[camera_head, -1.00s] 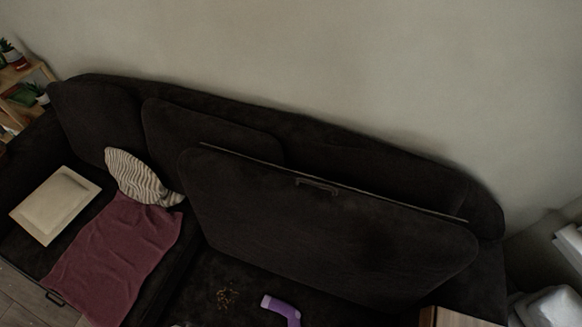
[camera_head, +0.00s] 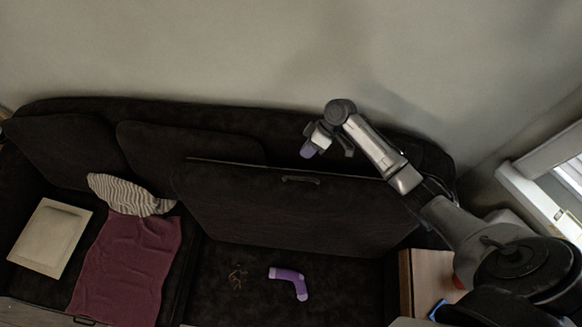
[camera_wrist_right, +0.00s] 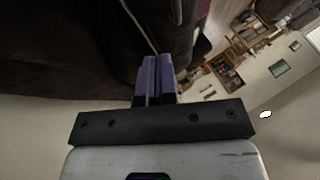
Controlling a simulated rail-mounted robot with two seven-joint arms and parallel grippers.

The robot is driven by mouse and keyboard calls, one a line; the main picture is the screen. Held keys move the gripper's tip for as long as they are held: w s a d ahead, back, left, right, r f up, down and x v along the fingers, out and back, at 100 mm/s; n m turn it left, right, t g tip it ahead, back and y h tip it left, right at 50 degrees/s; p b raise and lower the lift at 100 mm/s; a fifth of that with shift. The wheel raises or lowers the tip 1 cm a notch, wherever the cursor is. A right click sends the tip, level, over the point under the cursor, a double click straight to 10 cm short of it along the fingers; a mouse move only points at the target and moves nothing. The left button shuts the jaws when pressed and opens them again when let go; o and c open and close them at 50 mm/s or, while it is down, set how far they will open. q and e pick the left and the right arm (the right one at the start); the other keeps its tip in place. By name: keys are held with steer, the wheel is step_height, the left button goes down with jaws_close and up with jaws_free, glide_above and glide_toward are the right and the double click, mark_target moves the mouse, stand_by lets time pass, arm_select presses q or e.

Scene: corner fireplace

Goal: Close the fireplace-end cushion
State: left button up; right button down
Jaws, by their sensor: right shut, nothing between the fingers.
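The raised dark cushion (camera_head: 290,215) stands tilted up on the right part of the sofa, with a dark handle (camera_head: 300,180) near its top edge. The sofa base under it lies open to view. My right gripper (camera_head: 307,150) is above and behind the cushion's top edge, close to the handle, apart from it as far as I can tell. Its purple fingers (camera_wrist_right: 157,75) are together and empty in the right wrist view, with dark upholstery (camera_wrist_right: 60,50) beside them. My left gripper is not in view.
A maroon cloth (camera_head: 128,265), a striped pillow (camera_head: 130,195) and a beige flat cushion (camera_head: 50,238) lie to the left. A wooden surface (camera_head: 428,275) stands at right.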

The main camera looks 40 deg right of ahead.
mark_target(290, 171)
steer(key=shift+a+f, duration=0.45)
steer(key=shift+a, duration=0.05)
steer(key=shift+n, duration=0.3)
steer(key=x, duration=0.9)
steer(key=shift+r, duration=0.1)
